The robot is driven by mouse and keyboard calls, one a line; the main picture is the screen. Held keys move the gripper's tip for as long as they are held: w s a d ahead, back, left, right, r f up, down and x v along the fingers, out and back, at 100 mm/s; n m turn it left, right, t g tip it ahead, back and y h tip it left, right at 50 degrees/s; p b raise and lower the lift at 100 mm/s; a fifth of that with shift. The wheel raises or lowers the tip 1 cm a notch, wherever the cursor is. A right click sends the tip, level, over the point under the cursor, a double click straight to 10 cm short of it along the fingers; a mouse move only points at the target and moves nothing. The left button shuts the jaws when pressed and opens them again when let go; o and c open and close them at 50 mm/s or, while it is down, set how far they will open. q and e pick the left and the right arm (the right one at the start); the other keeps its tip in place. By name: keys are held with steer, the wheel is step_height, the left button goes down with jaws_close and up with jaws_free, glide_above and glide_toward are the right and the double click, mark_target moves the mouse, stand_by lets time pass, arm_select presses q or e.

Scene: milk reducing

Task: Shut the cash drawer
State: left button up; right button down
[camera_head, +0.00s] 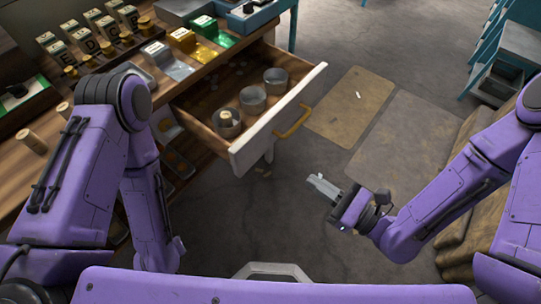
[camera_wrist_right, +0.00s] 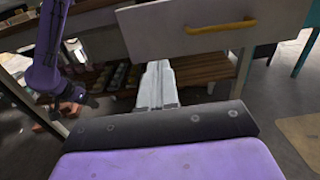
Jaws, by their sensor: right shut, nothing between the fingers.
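The cash drawer (camera_head: 278,118) stands pulled out of the wooden counter, with a pale front and a yellow handle (camera_head: 293,121). Several round metal cups sit inside it, one holding something pale. In the right wrist view the drawer front (camera_wrist_right: 180,30) and its yellow handle (camera_wrist_right: 221,27) are above and ahead of the fingers. My right gripper (camera_head: 318,183) is shut and empty, apart from the drawer, in front of it and to the right of its near corner. In the right wrist view its fingers (camera_wrist_right: 156,85) lie together. My left gripper is not visible in the head view; only its arm shows.
The counter (camera_head: 100,120) carries lettered blocks, small wooden pegs, and silver, gold and green pieces (camera_head: 180,42). Flat brown mats (camera_head: 350,105) lie on the floor right of the drawer. Blue-framed furniture (camera_head: 505,55) stands at the upper right. Floor between drawer and right gripper is clear.

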mark_target(260, 146)
steer(key=b+x, duration=0.2)
steer(key=x, duration=1.1)
steer(key=shift+w+a, duration=0.2)
steer(key=shift+a, duration=0.05)
steer(key=shift+w+a, duration=0.15)
steer(key=shift+a, duration=0.05)
